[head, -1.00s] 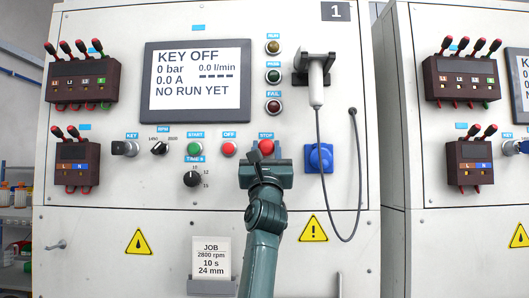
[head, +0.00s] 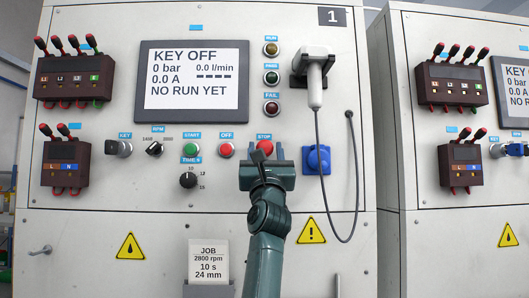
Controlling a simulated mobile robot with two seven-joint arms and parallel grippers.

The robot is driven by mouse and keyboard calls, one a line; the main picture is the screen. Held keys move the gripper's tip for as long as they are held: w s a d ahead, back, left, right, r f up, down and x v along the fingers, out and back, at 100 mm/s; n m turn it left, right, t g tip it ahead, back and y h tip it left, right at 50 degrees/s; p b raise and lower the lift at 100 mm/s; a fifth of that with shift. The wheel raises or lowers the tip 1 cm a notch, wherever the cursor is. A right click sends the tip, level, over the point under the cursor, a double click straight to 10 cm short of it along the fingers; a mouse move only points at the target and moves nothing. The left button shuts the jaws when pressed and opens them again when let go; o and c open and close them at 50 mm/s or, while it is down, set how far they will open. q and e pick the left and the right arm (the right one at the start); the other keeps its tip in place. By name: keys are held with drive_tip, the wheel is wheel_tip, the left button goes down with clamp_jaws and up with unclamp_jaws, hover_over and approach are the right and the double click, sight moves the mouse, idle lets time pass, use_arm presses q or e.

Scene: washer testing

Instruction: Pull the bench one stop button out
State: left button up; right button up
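Bench one is the light panel marked 1. Its red stop button (head: 264,147) sits under a blue STOP label, right of the red OFF button (head: 226,150). The gripper hides the button's lower part. I cannot tell whether the fingers touch it. The bench screen (head: 194,80) reads KEY OFF and NO RUN YET.
A blue socket (head: 317,159) is close to the right of my gripper. A hanging cable (head: 321,190) loops below a white plug (head: 315,80). The START button (head: 191,150), a timer knob (head: 188,180) and a job card (head: 208,262) are on the left. A second bench (head: 425,190) stands at right.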

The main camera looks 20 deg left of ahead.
use_arm(q)
drive_tip(key=shift+o, duration=1.2)
drive_tip(key=shift+r, duration=0.1)
use_arm(e)
drive_tip(key=shift+f, duration=0.2)
use_arm(q)
drive_tip(key=shift+s, duration=0.1)
drive_tip(key=shift+s+f, duration=0.2)
drive_tip(key=shift+f, duration=0.15)
drive_tip(key=b+v, duration=0.3)
drive_tip(key=v, duration=0.9)
drive_tip(key=shift+b, duration=0.3)
use_arm(e)
drive_tip(key=shift+w+a+f+y, duration=0.1)
drive_tip(key=shift+a+y, duration=0.05)
drive_tip(key=shift+a, duration=0.2)
drive_tip(key=shift+w+a+f+y, duration=0.1)
drive_tip(key=shift+a+y, duration=0.05)
drive_tip(key=shift+a, duration=0.2)
use_arm(q)
drive_tip(key=shift+d+f, duration=0.1)
drive_tip(key=shift+d, duration=0.05)
